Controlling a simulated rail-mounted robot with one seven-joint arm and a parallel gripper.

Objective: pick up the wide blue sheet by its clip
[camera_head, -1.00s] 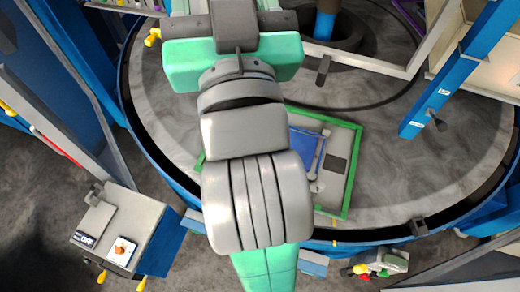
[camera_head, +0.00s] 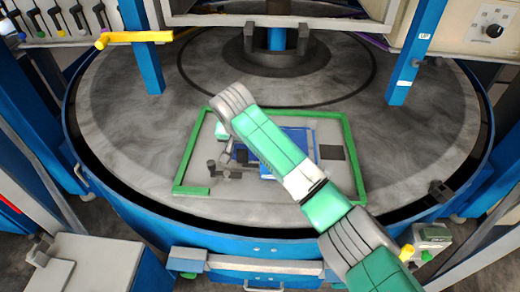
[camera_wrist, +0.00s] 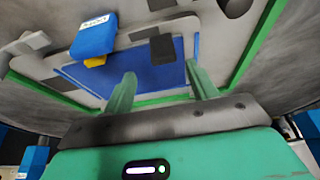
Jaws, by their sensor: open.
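The wide blue sheet (camera_wrist: 155,68) lies flat on a grey plate inside a green frame. In the head view part of the blue sheet (camera_head: 298,138) shows beside my forearm, which hides much of it. My gripper (camera_wrist: 160,70) is open in the wrist view, its two green fingers spread over the near part of the sheet with nothing seen between them. A dark grey block (camera_wrist: 162,46) overlaps the sheet's far edge; I cannot tell whether it is the clip. A blue labelled block (camera_wrist: 94,36) with a yellow part is at the sheet's upper left.
The green frame (camera_head: 349,160) surrounds the work area on a round grey table (camera_head: 130,130) with a blue rim. The table is clear left of the frame.

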